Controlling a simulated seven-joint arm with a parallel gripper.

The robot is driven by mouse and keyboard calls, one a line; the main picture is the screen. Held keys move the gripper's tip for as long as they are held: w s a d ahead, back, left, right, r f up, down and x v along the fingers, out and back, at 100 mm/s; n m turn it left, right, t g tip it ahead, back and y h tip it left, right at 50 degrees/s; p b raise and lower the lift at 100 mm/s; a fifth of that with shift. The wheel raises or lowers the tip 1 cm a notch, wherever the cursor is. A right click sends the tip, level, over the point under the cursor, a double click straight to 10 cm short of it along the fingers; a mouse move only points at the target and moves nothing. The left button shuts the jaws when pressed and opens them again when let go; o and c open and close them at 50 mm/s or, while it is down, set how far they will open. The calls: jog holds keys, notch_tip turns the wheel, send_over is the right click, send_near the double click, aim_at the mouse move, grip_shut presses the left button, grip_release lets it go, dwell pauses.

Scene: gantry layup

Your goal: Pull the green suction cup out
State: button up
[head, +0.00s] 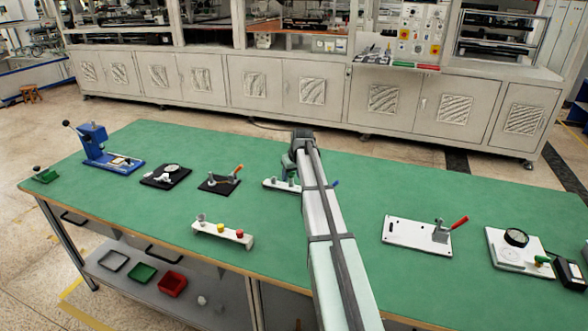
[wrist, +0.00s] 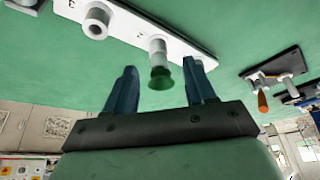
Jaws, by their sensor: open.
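The green suction cup (wrist: 160,80) sits on the end of a pale stem (wrist: 157,52) on a white plate (wrist: 190,42) in the wrist view. My gripper (wrist: 163,68) is open, with one blue finger on each side of the cup and a gap visible on both sides. The cup points towards the gripper's palm.
A second pale cylinder (wrist: 96,22) stands on the plate. In the head view, a white block with coloured knobs (head: 222,236) lies in front and a black plate with a clamp (head: 219,184) left. A white plate with a red-handled clamp (head: 405,236) lies right. Green tabletop between them is clear.

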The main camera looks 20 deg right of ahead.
jog(key=shift+x, duration=0.8)
jog(key=shift+c, duration=0.4)
grip_shut()
